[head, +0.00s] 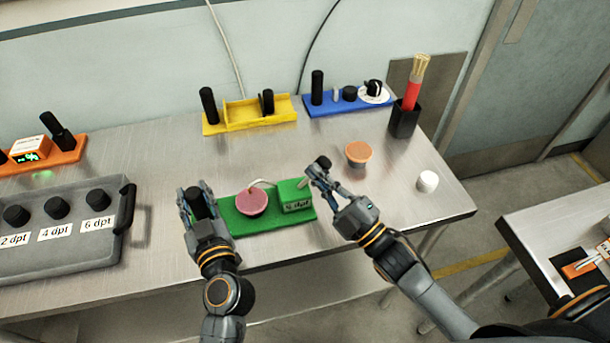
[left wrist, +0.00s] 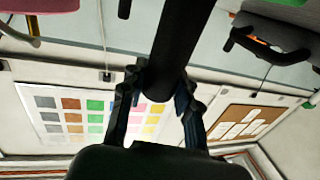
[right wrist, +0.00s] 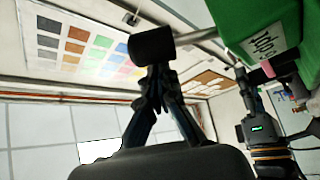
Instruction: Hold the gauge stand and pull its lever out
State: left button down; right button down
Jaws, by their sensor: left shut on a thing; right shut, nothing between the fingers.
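The green gauge stand (head: 270,222) lies on the steel table, with a pink round piece (head: 251,202) and a green block labelled in dpt (head: 297,195). A metal lever with a black knob (head: 323,162) sticks out of the block; the knob shows large in the right wrist view (right wrist: 152,46). My left gripper (head: 197,205) is shut on the stand's black upright handle (left wrist: 177,45) at its left end. My right gripper (head: 318,178) is shut and empty, its fingertips (right wrist: 157,78) close against the knob's underside in the right wrist view; contact is unclear.
A grey tray (head: 75,255) with black-knobbed modules stands left. A yellow stand (head: 245,120) and a blue stand (head: 335,108) are at the back. An orange-topped cup (head: 358,153), a white piece (head: 428,181) and a brush holder (head: 403,122) stand right.

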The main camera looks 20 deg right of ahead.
jog(key=s+d+f, duration=0.1)
jog(key=s, duration=0.8)
jog(key=shift+s+d+f, duration=0.15)
jog(key=shift+d+f, duration=0.1)
jog(key=shift+d, duration=0.15)
pick_arm(q)
jog(key=c, duration=0.8)
grip_release()
jog(key=shift+c, duration=0.2)
notch_tip(320, 180, up, 8)
jog(key=p, duration=1)
jog(key=shift+f+p, duration=0.25)
jog(key=shift+p, duration=0.05)
pick_arm(e)
notch_tip(320, 180, up, 10)
jog(key=shift+r, duration=0.25)
pick_arm(q)
jog(key=shift+s, duration=0.1)
